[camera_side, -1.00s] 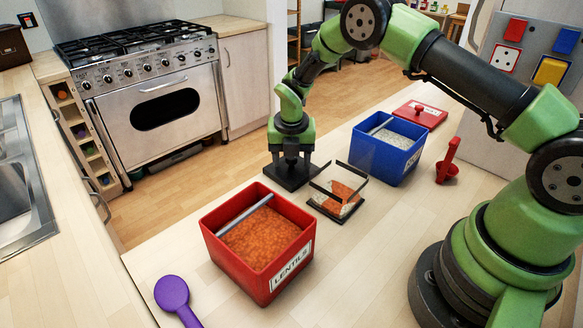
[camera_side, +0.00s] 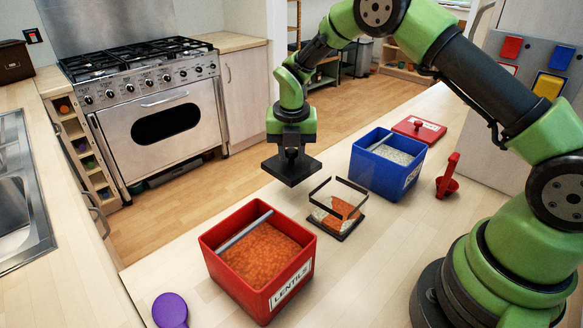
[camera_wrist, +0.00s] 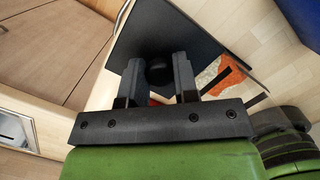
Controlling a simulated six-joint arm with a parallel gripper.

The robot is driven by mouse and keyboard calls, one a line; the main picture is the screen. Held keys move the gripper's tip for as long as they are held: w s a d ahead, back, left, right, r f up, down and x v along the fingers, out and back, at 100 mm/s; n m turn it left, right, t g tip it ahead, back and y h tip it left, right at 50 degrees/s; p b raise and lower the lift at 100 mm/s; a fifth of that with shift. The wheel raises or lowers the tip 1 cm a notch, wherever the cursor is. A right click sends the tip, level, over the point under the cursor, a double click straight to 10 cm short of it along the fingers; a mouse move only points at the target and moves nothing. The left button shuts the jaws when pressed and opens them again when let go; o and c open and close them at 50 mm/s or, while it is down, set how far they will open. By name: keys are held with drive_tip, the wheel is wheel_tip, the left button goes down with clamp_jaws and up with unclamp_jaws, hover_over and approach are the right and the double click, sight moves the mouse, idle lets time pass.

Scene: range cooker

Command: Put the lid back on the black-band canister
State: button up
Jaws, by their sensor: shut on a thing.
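My gripper (camera_side: 291,150) is shut on the knob of a flat, square black lid (camera_side: 291,172). In the wrist view, the gripper (camera_wrist: 158,70) has one finger on each side of the round black knob, and the lid (camera_wrist: 200,28) spreads beyond them. The lid is held above the counter, to the left of and behind the black-band canister. That canister (camera_side: 340,228) is clear-walled with a black rim and base, and it stands open with orange and whitish contents. The lid is beside it, not over it. Part of its contents shows in the wrist view (camera_wrist: 222,72).
An open red LENTILS bin (camera_side: 240,285) stands in front and left of the canister. An open blue bin (camera_side: 375,172) stands behind and right. A red lid (camera_side: 420,130), a red scoop (camera_side: 448,183) and a purple utensil (camera_side: 170,310) lie around. The counter's edge is left of my gripper.

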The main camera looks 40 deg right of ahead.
sight(292, 151)
wheel_tip(292, 151, up, 20)
drive_tip(key=s, duration=1.2)
drive_tip(key=shift+n, duration=0.3)
drive_tip(key=f, duration=0.2)
drive_tip(key=s+f, duration=0.1)
drive_tip(key=f, duration=0.2)
drive_tip(key=shift+f, duration=0.1)
drive_tip(key=shift+f, duration=0.1)
wheel_tip(292, 151, down, 6)
idle(0.3)
drive_tip(key=shift+f, duration=0.5)
idle(2.5)
drive_tip(key=o, duration=1.5)
drive_tip(key=shift+c, duration=0.2)
